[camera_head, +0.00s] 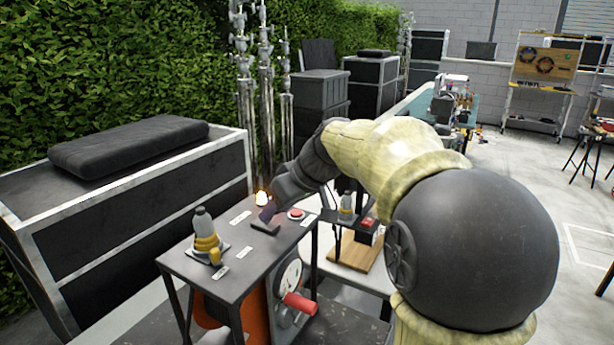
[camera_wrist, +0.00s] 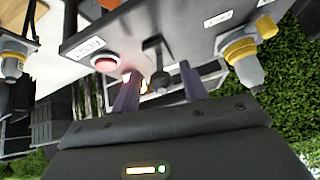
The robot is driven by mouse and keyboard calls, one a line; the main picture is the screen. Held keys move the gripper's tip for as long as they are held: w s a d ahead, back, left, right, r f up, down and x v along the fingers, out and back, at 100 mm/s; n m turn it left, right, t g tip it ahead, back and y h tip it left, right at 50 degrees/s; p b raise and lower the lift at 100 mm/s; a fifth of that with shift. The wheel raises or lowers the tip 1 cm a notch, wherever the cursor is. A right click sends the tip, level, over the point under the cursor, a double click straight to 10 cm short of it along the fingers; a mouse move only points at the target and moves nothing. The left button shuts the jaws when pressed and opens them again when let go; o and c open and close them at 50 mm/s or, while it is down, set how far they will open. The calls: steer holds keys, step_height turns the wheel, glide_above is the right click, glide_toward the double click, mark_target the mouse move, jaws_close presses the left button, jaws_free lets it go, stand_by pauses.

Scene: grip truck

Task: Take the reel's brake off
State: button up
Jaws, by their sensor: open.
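My gripper (camera_head: 268,212) is over the small grey table (camera_head: 232,262) in the head view. In the wrist view its two purple fingers (camera_wrist: 158,72) are open. A dark lever with a round knob (camera_wrist: 160,83) shows between them; I see no clear contact. It may be the brake, but its label cannot be read. Under the table is an orange reel (camera_head: 250,314), partly hidden, beside a pale round disc (camera_head: 289,275) and a red crank handle (camera_head: 300,303).
A red button (camera_head: 296,214) sits beside the lever, near a lit lamp (camera_head: 262,197). A grey and yellow connector (camera_head: 205,235) stands on the table's left part; another (camera_head: 346,204) stands beyond. A large black case (camera_head: 140,225) is at left.

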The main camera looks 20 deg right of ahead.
steer(key=v, duration=1.5)
steer(key=shift+d, duration=0.15)
